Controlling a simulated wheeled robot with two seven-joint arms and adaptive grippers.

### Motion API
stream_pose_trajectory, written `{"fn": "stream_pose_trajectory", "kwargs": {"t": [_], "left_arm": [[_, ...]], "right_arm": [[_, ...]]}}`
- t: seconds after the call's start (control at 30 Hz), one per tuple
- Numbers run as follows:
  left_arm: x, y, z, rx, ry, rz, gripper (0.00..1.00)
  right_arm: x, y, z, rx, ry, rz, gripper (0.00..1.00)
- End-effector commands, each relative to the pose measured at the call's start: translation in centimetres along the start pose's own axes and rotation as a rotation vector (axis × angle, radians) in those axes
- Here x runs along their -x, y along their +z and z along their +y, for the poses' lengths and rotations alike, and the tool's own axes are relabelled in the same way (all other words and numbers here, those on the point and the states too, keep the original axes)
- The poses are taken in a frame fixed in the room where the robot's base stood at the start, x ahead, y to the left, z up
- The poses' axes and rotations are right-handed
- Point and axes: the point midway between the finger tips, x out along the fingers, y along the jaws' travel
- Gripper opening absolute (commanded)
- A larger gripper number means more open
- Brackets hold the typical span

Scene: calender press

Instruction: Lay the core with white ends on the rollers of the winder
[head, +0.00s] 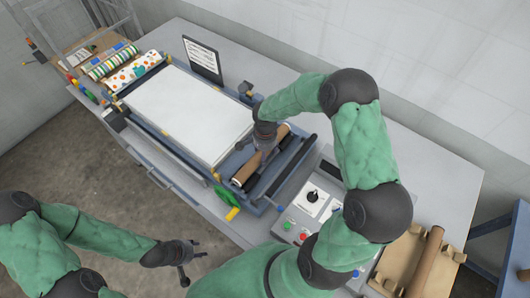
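A brown cardboard core (244,174) lies lengthwise at the blue-framed winder (262,197), beside a dark roller (292,166). My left gripper (193,264) is open and empty, in front of the bench over the floor. Another brown core (426,262) lies in a cardboard cradle at the lower right.
A white sheet bed (188,112) fills the press left of the winder. A control panel (312,205) with a lever and buttons stands to its right. Patterned rolls (135,70) lie at the far left. A dark sign (203,60) stands behind. A green-yellow handle (228,201) juts out in front.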

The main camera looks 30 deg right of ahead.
Motion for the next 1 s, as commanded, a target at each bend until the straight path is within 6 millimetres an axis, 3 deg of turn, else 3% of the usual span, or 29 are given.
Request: {"fn": "stream_pose_trajectory", "kwargs": {"t": [0.47,0.5,0.57,1.0], "left_arm": [[-0.87,-0.03,-0.31,0.000,0.000,0.000,0.40],[-0.79,-0.02,-0.28,0.000,0.000,0.000,0.40],[-0.76,-0.02,-0.27,0.000,0.000,0.000,0.40],[-0.76,-0.03,-0.27,0.000,0.000,0.000,0.40]], "right_arm": [[-0.78,0.00,-0.02,0.000,0.000,0.000,0.31],[-0.70,0.00,-0.02,0.000,0.000,0.000,0.78],[-0.68,0.00,-0.02,0.000,0.000,0.000,0.94],[-0.34,-0.02,-0.04,0.000,-0.001,0.001,0.94]]}}
